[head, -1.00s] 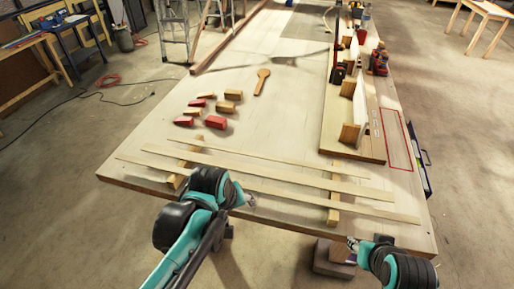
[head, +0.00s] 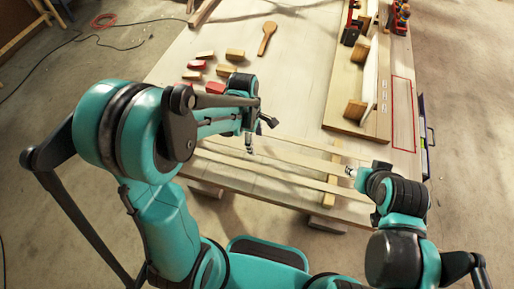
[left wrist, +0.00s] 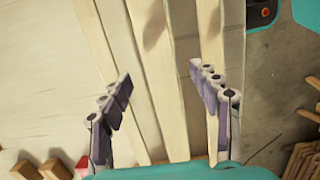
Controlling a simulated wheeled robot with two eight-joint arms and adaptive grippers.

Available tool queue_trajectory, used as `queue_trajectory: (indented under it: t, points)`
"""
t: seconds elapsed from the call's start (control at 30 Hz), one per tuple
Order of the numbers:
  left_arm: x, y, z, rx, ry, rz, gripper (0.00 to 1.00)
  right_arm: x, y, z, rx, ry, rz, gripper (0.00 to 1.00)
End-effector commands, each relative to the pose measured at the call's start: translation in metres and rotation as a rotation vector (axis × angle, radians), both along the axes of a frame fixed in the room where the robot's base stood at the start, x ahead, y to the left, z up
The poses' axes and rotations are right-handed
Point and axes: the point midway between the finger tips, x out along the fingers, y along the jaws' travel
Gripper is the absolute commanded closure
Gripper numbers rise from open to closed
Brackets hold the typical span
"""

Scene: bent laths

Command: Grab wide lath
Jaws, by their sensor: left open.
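Several pale laths lie side by side across two wooden supports near the table's front edge. The middle lath (head: 300,160) looks the widest in the head view. In the left wrist view this lath (left wrist: 148,60) runs between the fingers of my left gripper (left wrist: 162,95), which is open and empty above the laths. My left gripper (head: 260,135) covers part of the laths' left side in the head view. My right gripper (head: 350,171) is at the right part of the middle lath; whether it touches or grips it is unclear.
Red and wooden blocks (head: 235,54) and a wooden spoon-like tool (head: 267,38) lie beyond the laths. A board with upright pieces (head: 345,100) stands at the right, beside a red outlined rectangle (head: 403,112). The table between is clear.

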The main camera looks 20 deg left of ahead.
Motion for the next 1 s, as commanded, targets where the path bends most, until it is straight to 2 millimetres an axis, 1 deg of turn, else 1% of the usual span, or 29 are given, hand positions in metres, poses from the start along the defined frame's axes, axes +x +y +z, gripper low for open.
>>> queue_trajectory:
  t: [0.03,0.17,0.27,0.43,0.47,0.5,0.57,0.6,0.67,0.7,1.0]
  points:
    - [0.002,-0.001,-0.012,0.000,0.000,-0.001,0.38,0.000,0.000,-0.006,0.000,0.000,0.000,0.60]
    - [0.001,-0.003,-0.026,0.000,-0.001,-0.001,0.38,0.000,0.000,-0.009,0.000,0.000,0.000,0.60]
    - [0.001,-0.003,-0.029,0.000,-0.001,-0.001,0.38,0.000,0.000,-0.010,0.000,0.000,0.000,0.60]
    - [0.001,-0.003,-0.029,0.000,-0.001,-0.001,0.38,0.000,0.000,-0.009,0.000,0.000,0.000,0.60]
    - [0.001,-0.003,-0.029,0.000,-0.001,-0.001,0.41,0.000,0.000,-0.009,0.000,0.000,0.000,0.60]
    - [0.001,-0.003,-0.029,0.000,-0.001,-0.001,0.51,0.000,0.000,-0.009,0.000,0.000,0.000,0.60]
    - [0.001,-0.003,-0.028,0.000,-0.001,-0.001,0.67,0.000,0.000,-0.009,0.000,0.000,0.000,0.60]
    - [0.001,-0.003,-0.028,0.000,-0.001,-0.001,0.78,0.000,0.000,-0.009,0.000,0.000,0.000,0.60]
    - [0.001,-0.003,-0.028,0.000,-0.001,-0.001,0.93,0.000,0.000,-0.009,0.000,0.000,0.000,0.60]
    - [0.001,-0.003,-0.028,0.000,-0.001,-0.001,0.95,0.000,0.000,-0.009,0.000,0.000,0.000,0.60]
    - [0.001,-0.003,-0.027,0.000,-0.001,-0.001,0.96,0.000,0.000,-0.009,0.000,0.000,0.000,0.60]
